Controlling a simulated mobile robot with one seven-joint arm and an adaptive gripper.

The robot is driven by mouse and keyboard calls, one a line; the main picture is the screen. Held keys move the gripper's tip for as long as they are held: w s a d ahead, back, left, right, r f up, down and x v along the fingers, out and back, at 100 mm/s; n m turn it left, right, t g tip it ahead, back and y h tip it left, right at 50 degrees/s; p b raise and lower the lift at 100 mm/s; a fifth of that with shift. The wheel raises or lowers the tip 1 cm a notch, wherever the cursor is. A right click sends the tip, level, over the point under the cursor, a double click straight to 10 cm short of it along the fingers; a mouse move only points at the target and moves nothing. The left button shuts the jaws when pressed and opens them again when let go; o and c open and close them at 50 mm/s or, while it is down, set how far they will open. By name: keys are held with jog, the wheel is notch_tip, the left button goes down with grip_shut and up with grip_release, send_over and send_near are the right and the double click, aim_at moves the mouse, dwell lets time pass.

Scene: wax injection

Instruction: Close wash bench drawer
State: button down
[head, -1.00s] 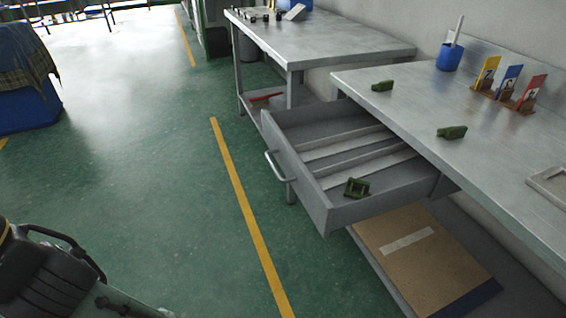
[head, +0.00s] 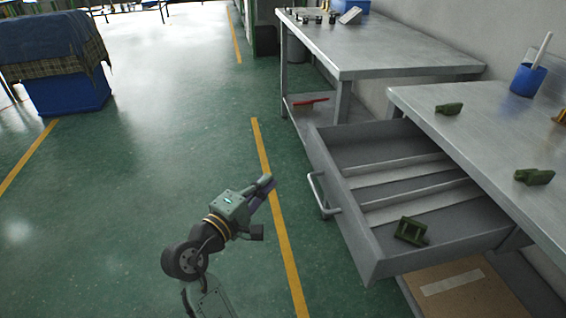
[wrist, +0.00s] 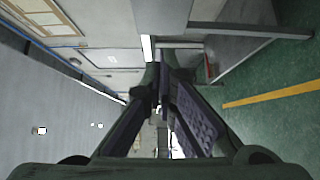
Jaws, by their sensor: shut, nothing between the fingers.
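The grey wash bench drawer (head: 345,222) stands pulled open from under the metal bench (head: 480,125) on the right. Its bar handle (head: 320,196) is on the front panel facing left. Inside are light divider strips and a green part (head: 410,231) near the front corner. My gripper (head: 268,184) is shut and empty, left of the handle and apart from it, over the floor in the picture. In the wrist view my fingers (wrist: 166,78) reach forward; I cannot make out the handle there.
Two green parts (head: 449,109) (head: 534,176) and a blue cup (head: 528,79) are on the bench top. A second metal table (head: 390,50) stands behind. A covered blue bin (head: 65,95) is far left. Green floor left of the drawer is clear.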

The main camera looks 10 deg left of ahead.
aim_at(402, 157)
jog(key=shift+s+d+b+x, duration=0.25)
jog(key=shift+d+x, duration=0.2)
jog(key=shift+x, duration=1.6)
jog(key=shift+s+d+b+x, duration=0.2)
jog(key=shift+d+b+x, duration=0.2)
jog(key=shift+x, duration=1.65)
jog(key=shift+s+d+b+x, duration=0.25)
jog(key=shift+d+x, duration=0.2)
jog(key=shift+x, duration=1.65)
jog(key=shift+r, duration=0.1)
jog(key=shift+w+d, duration=0.15)
jog(key=shift+d, duration=0.25)
jog(key=w+d+p, duration=0.2)
jog(key=w+d, duration=0.1)
jog(key=d, duration=0.6)
jog(key=w+d+p, duration=0.2)
jog(key=d+p, duration=0.1)
jog(key=d, duration=0.6)
jog(key=w+d+p, duration=0.2)
jog(key=w+d, duration=0.1)
jog(key=d, duration=0.6)
jog(key=shift+w+r+p, duration=0.1)
jog(key=shift+w+p, duration=0.25)
jog(key=shift+w, duration=0.05)
